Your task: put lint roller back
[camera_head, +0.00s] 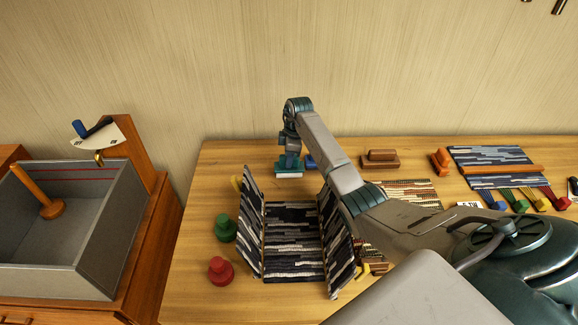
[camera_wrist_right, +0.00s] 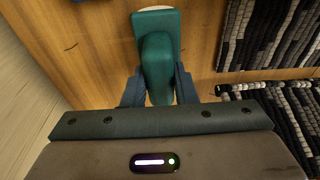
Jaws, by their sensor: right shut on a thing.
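A teal handled piece with a pale underside (camera_head: 288,174), which I take for the lint roller, is at the back left of the table. It also shows as a teal block with a raised grip in the right wrist view (camera_wrist_right: 156,45). My right gripper (camera_head: 289,158) comes down on it from above, its two dark fingers on either side of the grip, shut on it. I cannot tell if its underside touches the table. My left gripper is not in view.
A folded striped woven piece (camera_head: 293,250) stands just in front. Green (camera_head: 224,228) and red (camera_head: 220,270) knobbed pieces are left of it. A brown handled block (camera_head: 380,162) and orange piece (camera_head: 440,161) stand right. A grey bin (camera_head: 100,240) is far left.

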